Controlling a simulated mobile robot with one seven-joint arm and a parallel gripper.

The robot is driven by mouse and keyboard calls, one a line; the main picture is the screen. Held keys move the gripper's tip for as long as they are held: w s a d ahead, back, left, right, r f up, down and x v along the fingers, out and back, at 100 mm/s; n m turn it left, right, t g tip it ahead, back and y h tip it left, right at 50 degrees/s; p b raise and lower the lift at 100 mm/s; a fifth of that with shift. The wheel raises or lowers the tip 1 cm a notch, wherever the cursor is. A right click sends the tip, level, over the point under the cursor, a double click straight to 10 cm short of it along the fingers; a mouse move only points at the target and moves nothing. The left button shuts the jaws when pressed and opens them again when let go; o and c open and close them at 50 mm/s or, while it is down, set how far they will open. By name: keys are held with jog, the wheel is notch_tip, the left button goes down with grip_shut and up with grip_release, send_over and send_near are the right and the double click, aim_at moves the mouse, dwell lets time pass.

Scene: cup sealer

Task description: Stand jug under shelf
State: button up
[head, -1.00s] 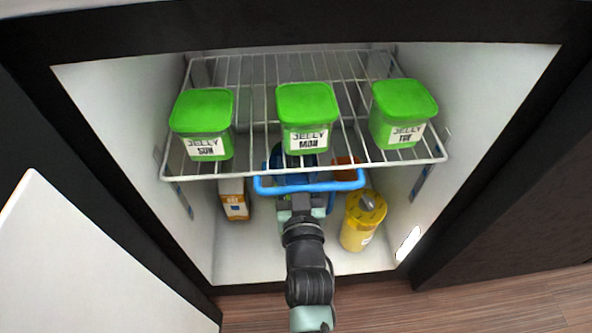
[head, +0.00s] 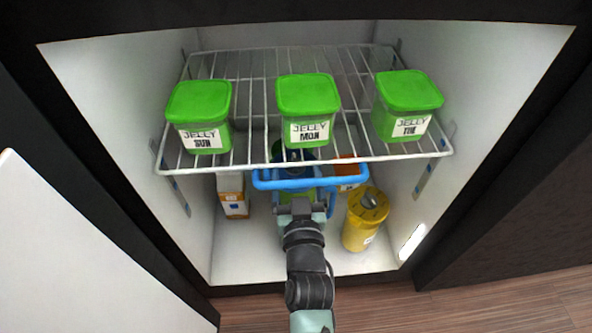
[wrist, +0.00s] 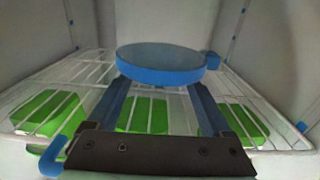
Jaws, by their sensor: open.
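The jug (head: 290,157) shows through and below the front of the white wire shelf (head: 408,156), with a dark blue round top and a greenish lower part. Its round blue lid (wrist: 160,62) shows beyond my fingers in the wrist view. My gripper (head: 303,200) reaches in under the shelf's front edge, in front of the jug. Its fingers (wrist: 160,100) are apart, with no object clearly pinched between them. The gripper hides much of the jug's body and base, so I cannot tell how its base meets the floor.
Three green-lidded jelly tubs (head: 199,115) (head: 308,108) (head: 406,104) stand on the shelf. Below it are a carton (head: 232,195), a blue frame or rim (head: 268,184), an orange-topped container (head: 352,170) and a yellow canister (head: 362,226). Bare cabinet floor (head: 245,258) lies at front.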

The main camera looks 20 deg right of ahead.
jog(key=shift+s, duration=0.1)
jog(key=p+v, duration=0.3)
jog(key=v, duration=0.9)
dwell(0.4)
